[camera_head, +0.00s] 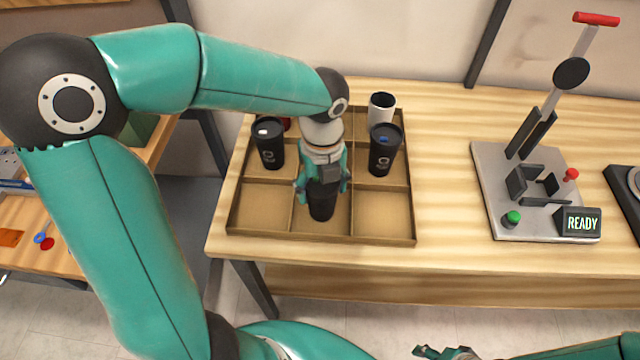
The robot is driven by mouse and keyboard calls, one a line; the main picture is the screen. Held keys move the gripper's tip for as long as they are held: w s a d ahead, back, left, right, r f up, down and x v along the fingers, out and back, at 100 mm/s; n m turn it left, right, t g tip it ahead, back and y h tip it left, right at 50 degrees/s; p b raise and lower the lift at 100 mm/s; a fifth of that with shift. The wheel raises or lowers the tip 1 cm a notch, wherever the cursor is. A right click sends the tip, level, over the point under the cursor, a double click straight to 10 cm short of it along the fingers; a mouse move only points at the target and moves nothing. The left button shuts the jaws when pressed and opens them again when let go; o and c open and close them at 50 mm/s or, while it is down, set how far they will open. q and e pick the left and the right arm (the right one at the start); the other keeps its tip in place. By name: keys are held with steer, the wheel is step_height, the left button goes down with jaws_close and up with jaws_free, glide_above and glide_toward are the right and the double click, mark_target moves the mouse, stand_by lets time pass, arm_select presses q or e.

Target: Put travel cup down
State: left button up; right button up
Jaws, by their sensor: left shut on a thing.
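My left gripper (322,185) points down over the front middle compartment of a divided brown tray (384,240). It is shut on a black travel cup (322,206), which is upright. The gripper hides the top of the cup, and I cannot tell whether its base touches the tray floor. My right gripper (440,352) is at the bottom edge, partly cut off, and its fingers are too unclear to read.
Black cups stand in the back left (269,143) and back right (384,150) compartments. The front left and front right compartments are empty.

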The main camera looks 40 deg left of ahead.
arm_select(q)
steer(key=o, duration=0.7)
steer(key=shift+f, duration=0.1)
steer(key=shift+o, duration=0.2)
step_height(320, 180, up, 12)
steer(key=p, duration=0.1)
steer(key=shift+p, duration=0.3)
